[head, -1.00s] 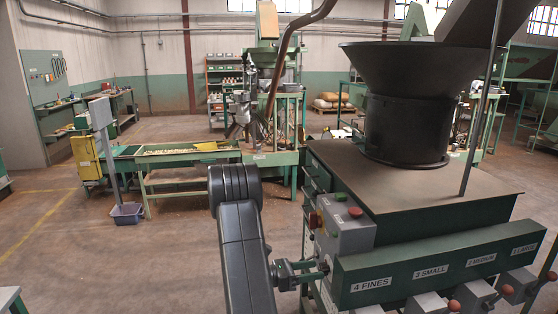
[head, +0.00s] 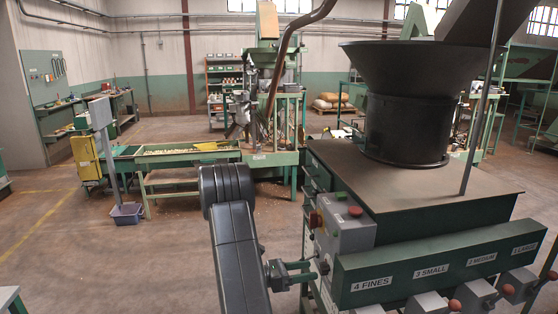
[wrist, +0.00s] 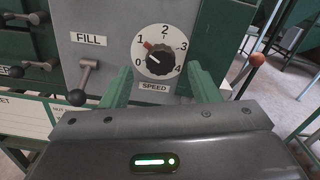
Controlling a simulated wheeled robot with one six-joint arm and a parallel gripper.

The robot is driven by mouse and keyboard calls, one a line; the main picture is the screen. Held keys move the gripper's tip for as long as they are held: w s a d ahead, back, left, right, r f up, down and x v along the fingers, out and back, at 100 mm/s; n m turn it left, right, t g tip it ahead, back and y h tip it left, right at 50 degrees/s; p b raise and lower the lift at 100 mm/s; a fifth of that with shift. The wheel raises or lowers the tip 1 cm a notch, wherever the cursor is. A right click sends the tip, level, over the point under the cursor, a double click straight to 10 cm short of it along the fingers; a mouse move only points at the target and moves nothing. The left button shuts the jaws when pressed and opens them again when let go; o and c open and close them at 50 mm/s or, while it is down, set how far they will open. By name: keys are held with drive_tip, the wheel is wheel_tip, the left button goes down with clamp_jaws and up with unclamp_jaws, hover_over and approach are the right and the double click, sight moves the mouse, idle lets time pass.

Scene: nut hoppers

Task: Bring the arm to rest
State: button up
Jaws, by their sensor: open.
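My gripper (head: 302,272) is in front of the grey control box on the near side of the hopper machine, its fingers toward the box. In the wrist view my gripper (wrist: 161,82) is open and empty, with one green finger on each side of the speed dial (wrist: 160,54). The fingers appear apart from the dial. My dark arm reaches up from the bottom of the head view and bends back down to the gripper.
The hopper machine (head: 420,200) with a black funnel (head: 410,100) stands close on the right. A fill lever (wrist: 83,78) hangs left of the dial, and a red-knobbed lever (wrist: 257,62) stands right. The floor (head: 110,265) left of my arm is clear.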

sight(320, 269)
drive_tip(key=s+a+b, duration=0.2)
drive_tip(key=a, duration=0.8)
drive_tip(key=w+d+p, duration=0.1)
drive_tip(key=d, duration=0.3)
drive_tip(key=d+p, duration=0.1)
drive_tip(key=d, duration=0.4)
drive_tip(key=w+d+p, duration=0.1)
drive_tip(key=d, duration=0.3)
drive_tip(key=shift+w+d+r, duration=0.1)
drive_tip(key=shift+w+d, duration=0.2)
drive_tip(key=shift+d+f+m, duration=0.1)
drive_tip(key=shift+f+m, duration=0.1)
drive_tip(key=shift+m, duration=0.1)
drive_tip(key=shift+m+b, duration=0.45)
drive_tip(key=shift+m, duration=0.45)
drive_tip(key=m, duration=0.3)
drive_tip(key=shift+b, duration=0.4)
drive_tip(key=m, duration=0.6)
drive_tip(key=shift+s+r+m, duration=0.1)
drive_tip(key=shift+m, duration=0.2)
drive_tip(key=a, duration=0.1)
drive_tip(key=a+b, duration=0.1)
drive_tip(key=a, duration=0.2)
drive_tip(key=shift+s+a, duration=0.55)
drive_tip(key=shift+a, duration=0.35)
